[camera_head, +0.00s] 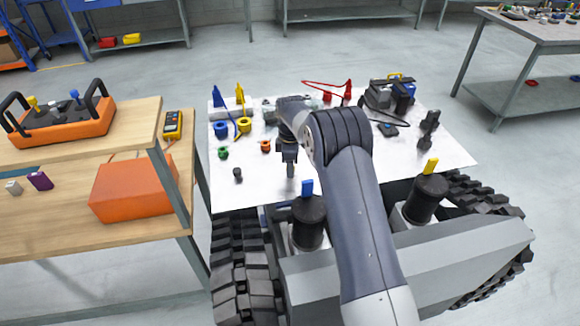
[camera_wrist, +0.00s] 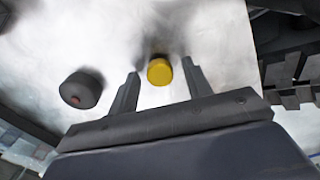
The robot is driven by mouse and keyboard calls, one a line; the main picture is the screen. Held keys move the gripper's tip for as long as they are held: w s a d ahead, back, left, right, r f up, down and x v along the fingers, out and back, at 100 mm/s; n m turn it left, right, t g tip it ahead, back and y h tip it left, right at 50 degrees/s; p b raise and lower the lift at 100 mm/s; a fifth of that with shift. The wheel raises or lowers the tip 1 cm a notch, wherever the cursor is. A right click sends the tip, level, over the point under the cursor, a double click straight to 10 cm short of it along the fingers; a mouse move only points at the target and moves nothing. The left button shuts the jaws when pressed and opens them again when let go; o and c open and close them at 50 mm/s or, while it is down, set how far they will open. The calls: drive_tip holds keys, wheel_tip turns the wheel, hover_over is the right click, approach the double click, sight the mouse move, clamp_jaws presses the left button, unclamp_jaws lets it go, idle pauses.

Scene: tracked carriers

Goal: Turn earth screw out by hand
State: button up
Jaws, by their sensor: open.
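My gripper (camera_head: 290,170) points down over the front part of the white work surface (camera_head: 330,180) in the head view. In the wrist view its two fingers (camera_wrist: 161,72) are apart. A round yellow knob (camera_wrist: 160,71) shows between the fingertips, with no clear contact on either side; it may be the earth screw, but I cannot tell for sure. In the head view my gripper hides that spot. A dark round knob (camera_wrist: 80,89) with a small reddish spot stands left of the fingers in the wrist view; a dark knob (camera_head: 238,174) shows left of my gripper in the head view.
A red cable (camera_head: 327,84) and dark devices (camera_head: 388,97) lie behind. A wooden bench (camera_head: 130,120) with an orange box (camera_head: 135,188) stands left.

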drive_tip(key=m, duration=1.5)
drive_tip(key=c, duration=0.8)
drive_tip(key=n, duration=0.7)
drive_tip(key=shift+n, duration=1.4)
